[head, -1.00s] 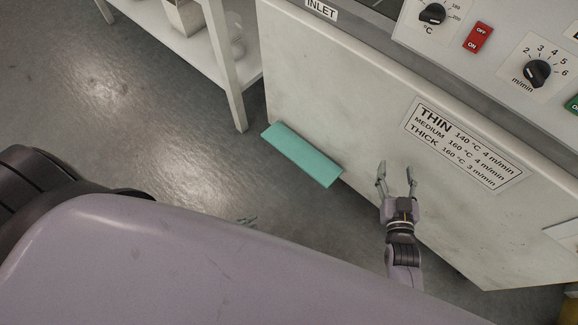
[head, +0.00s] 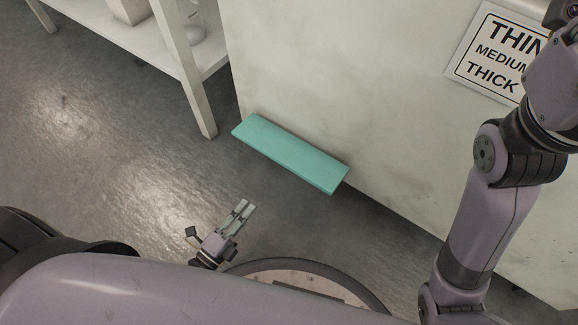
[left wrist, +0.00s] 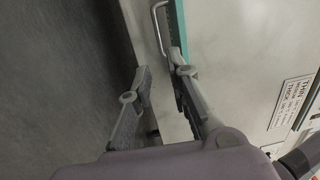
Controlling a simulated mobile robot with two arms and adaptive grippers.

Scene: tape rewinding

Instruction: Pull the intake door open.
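The intake door appears to be the teal panel (head: 290,153) low on the white machine's front. In the left wrist view its teal edge (left wrist: 179,22) shows at the top, with a pale metal handle (left wrist: 154,24) beside it. My left gripper (head: 245,206) is in front of and below the panel in the head view, apart from it. In the left wrist view its two fingers (left wrist: 161,60) are spread and empty, with the handle's lower end showing between the tips; its depth is unclear. My right arm rises at the right; its gripper is out of frame.
The white machine front (head: 370,90) carries a THIN/MEDIUM/THICK label (head: 497,55). A white shelf unit (head: 180,65) stands to its left. Grey floor (head: 110,140) is open in front of the shelf.

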